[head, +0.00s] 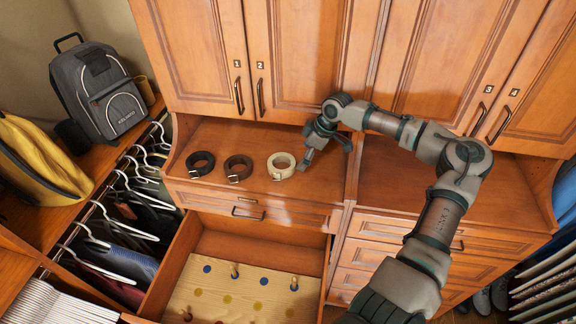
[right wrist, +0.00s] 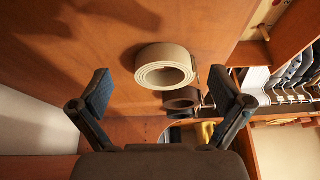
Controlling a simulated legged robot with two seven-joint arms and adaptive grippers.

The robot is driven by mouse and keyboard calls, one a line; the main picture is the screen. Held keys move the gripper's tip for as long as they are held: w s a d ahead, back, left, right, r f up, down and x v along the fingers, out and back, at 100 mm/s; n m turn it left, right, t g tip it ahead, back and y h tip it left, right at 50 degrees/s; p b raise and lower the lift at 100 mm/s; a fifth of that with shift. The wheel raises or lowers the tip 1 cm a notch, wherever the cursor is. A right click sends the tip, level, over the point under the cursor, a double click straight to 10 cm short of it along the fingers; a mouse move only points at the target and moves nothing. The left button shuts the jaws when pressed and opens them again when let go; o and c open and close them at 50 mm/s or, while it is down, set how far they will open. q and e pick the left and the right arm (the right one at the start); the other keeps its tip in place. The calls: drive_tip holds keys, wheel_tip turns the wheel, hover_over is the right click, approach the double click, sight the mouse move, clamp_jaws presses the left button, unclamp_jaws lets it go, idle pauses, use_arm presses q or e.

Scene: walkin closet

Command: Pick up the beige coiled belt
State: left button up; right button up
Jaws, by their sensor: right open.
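The beige coiled belt (head: 281,165) lies on the wooden counter, at the right end of a row of three belts. A brown coiled belt (head: 238,168) lies in the middle and a black one (head: 200,163) at the left. My right gripper (head: 305,163) is just right of the beige belt, low over the counter and apart from it. In the right wrist view the beige belt (right wrist: 165,67) shows ahead, between the open, empty fingers (right wrist: 163,95). The brown belt (right wrist: 181,98) shows behind it. My left gripper is not in view.
Below the counter, an open drawer (head: 185,248) holds a board with pegs and coloured dots (head: 240,295). Cupboard doors (head: 200,50) rise behind the counter. Hangers with clothes (head: 125,215), a grey backpack (head: 98,90) and a yellow bag (head: 38,160) are at left. The counter (head: 430,195) right of my gripper is clear.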

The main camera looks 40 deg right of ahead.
hover_over(285, 168)
drive_tip(key=shift+a+f, duration=0.2)
drive_tip(key=shift+a, duration=0.25)
wheel_tip(285, 168, down, 4)
drive_tip(key=shift+d+f, duration=0.25)
drive_tip(key=shift+d, duration=0.1)
drive_tip(key=shift+w+a+r, duration=0.1)
drive_tip(key=shift+w+a, duration=0.25)
drive_tip(key=shift+a, duration=0.1)
drive_tip(key=c, duration=1)
drive_tip(key=shift+c, duration=0.2)
drive_tip(key=shift+s+r, duration=0.1)
drive_tip(key=shift+r, duration=0.05)
